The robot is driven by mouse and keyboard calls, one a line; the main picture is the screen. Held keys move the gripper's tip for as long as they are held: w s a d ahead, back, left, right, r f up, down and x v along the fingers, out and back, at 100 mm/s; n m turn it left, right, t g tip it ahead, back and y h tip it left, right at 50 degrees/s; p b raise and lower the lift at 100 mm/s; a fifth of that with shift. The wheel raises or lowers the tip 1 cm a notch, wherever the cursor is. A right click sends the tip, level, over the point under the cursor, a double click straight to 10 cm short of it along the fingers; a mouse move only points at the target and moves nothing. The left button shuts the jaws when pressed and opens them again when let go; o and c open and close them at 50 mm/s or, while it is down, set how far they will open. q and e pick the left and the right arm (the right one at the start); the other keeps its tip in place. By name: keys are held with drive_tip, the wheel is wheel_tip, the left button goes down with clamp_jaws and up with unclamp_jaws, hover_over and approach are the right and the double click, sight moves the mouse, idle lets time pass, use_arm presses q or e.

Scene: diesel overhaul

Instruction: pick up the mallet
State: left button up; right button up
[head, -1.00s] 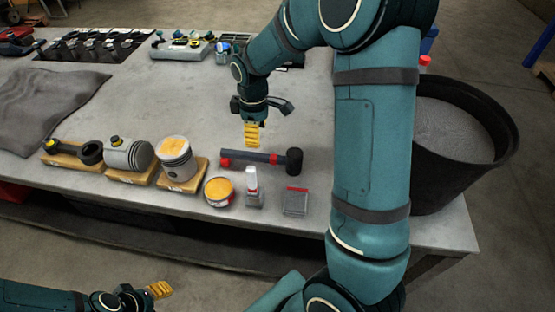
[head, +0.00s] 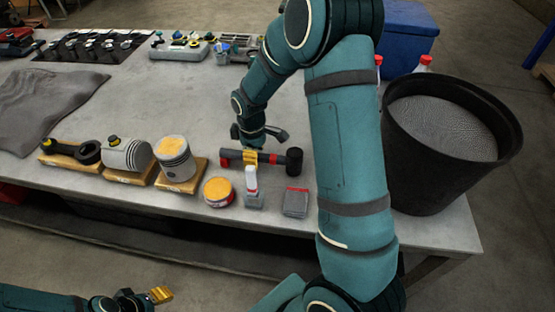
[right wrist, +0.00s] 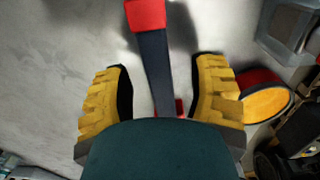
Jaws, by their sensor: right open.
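The mallet lies on the grey workbench (head: 120,90), with a dark head (head: 294,161) at the right and a dark handle with red bands (head: 232,155) to the left. My right gripper (head: 250,168) is down at the handle. In the right wrist view the yellow fingers of the right gripper (right wrist: 160,100) stand apart on both sides of the mallet handle (right wrist: 154,60), with a gap on each side. The mallet's head is out of that view. My left gripper (head: 160,295) shows at the bottom left, off the bench; its jaw state is unclear.
Close to the mallet stand a yellow-topped tin (head: 218,192), a small white-and-grey bottle (head: 252,188) and a grey box (head: 295,203). Pistons on wooden blocks (head: 175,160) are at the left. A black bin (head: 450,185) is at the right.

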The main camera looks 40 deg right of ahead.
drive_tip(key=shift+c, duration=0.4)
clamp_jaws()
wheel_tip(320, 180, up, 10)
drive_tip(key=shift+r+p, duration=0.1)
drive_tip(key=shift+p, duration=0.65)
drive_tip(key=c, duration=0.7)
unclamp_jaws()
clamp_jaws()
